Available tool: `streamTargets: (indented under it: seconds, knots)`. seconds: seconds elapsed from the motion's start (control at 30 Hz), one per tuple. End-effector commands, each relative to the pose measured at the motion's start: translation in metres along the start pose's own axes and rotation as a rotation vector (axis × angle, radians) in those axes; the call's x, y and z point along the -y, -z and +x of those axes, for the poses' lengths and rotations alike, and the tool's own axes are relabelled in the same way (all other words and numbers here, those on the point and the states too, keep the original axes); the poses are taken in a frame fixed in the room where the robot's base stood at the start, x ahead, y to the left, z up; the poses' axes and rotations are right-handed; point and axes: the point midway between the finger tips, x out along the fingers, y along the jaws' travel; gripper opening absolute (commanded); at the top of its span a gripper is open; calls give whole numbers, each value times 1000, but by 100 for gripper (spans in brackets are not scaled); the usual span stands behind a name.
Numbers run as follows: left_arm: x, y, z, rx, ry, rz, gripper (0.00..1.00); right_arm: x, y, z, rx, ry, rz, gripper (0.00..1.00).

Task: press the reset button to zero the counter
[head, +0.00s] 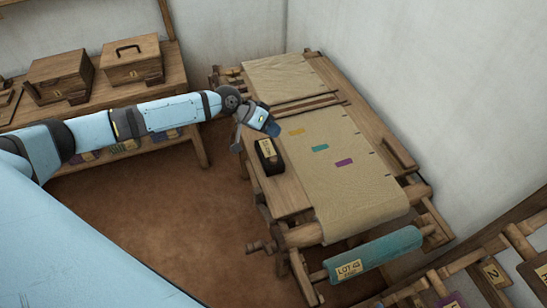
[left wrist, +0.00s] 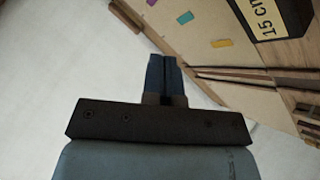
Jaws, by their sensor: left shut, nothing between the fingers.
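A black box (head: 268,157) with a yellow label lies on the near wooden side of the loom, and I take it to be the counter. In the left wrist view the box (left wrist: 275,14) is cut by the top right edge, its label partly reading "15 CM". I cannot make out a reset button in either view. My left gripper (head: 273,129) is just beyond the box, over the near edge of the cloth, apart from the box in the picture. Its fingers (left wrist: 163,62) are together with nothing between them. My right gripper is not in view.
The loom's tan cloth (head: 350,185) bears orange, teal and purple patches. A teal roll (head: 385,250) labelled LOT hangs at its front end. Two wooden boxes (head: 60,75) (head: 132,65) stand on the left bench. A rack with numbered tags (head: 495,273) is at lower right. Brown floor is open between.

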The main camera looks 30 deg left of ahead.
Motion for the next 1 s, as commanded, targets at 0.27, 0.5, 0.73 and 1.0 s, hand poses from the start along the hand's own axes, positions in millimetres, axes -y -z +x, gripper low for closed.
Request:
streamTargets:
  seconds: [0.27,0.5,0.73,1.0]
  knots:
    - [12,-12,16,0,0,0,0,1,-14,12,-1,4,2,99]
    - [30,-29,40,-1,1,1,0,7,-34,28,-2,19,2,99]
    - [42,-42,58,-1,0,-1,0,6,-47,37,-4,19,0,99]
    - [44,-44,61,0,0,1,0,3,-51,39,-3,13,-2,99]
